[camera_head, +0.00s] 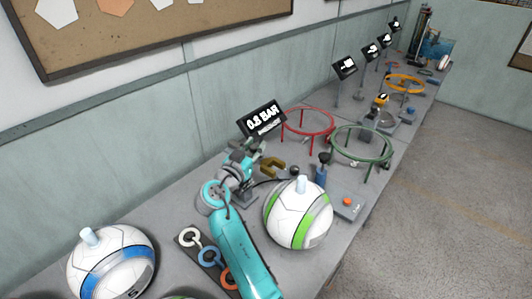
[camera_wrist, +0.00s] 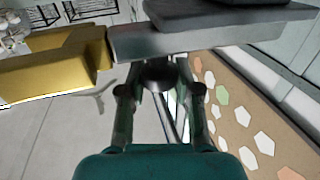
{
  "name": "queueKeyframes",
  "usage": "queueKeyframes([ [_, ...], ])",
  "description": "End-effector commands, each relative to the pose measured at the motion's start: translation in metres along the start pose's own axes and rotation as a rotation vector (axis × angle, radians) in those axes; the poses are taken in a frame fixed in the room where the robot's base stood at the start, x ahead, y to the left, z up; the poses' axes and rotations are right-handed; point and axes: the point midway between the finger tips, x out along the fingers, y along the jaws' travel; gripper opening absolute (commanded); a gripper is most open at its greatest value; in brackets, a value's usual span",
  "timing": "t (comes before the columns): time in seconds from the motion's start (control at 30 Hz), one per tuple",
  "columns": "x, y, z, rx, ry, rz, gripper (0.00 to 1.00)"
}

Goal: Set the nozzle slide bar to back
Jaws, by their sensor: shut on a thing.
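My gripper (camera_wrist: 160,88) is shut on a dark round knob (camera_wrist: 158,74) in the wrist view, one finger on each side of it. The knob sits against a grey bar (camera_wrist: 150,42), which looks like the nozzle slide bar. A yellow block (camera_wrist: 60,68) is left of the bar. In the head view my gripper (camera_head: 254,150) is at the bench fixture, just below the black "0.8 BAR" display (camera_head: 262,119). My gripper and wrist hide most of the slide there. A yellow bracket (camera_head: 270,167) shows just right of my gripper.
A green-striped ball (camera_head: 298,214) stands close to the right of my arm, and a blue-striped ball (camera_head: 110,264) at lower left. A red ring (camera_head: 307,122) and green ring (camera_head: 360,145) stand beyond. A box with an orange button (camera_head: 347,203) is near the bench edge.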

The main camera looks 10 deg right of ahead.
Motion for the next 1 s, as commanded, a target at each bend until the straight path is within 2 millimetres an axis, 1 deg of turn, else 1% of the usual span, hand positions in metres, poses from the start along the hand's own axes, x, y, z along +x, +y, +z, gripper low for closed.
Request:
queueKeyframes([
  [0.1, 0.002, -0.004, 0.0, 0.0, 0.0, -0.001, 0.0],
  [0.37, 0.001, -0.006, -0.001, 0.002, 0.001, -0.006, 0.0],
  [0.4, 0.001, -0.006, -0.001, 0.002, 0.001, -0.006, 0.43],
  [0.47, 0.001, -0.006, -0.001, 0.002, 0.001, -0.005, 0.58],
  [0.5, 0.001, -0.006, -0.001, 0.002, 0.001, -0.005, 0.59],
  [0.83, -0.001, -0.005, 0.0, 0.0, 0.0, -0.002, 0.59],
  [0.93, -0.01, -0.005, 0.001, 0.0, 0.0, -0.004, 0.59],
  [1.0, -0.02, -0.005, 0.0, 0.001, 0.001, -0.004, 0.59],
])
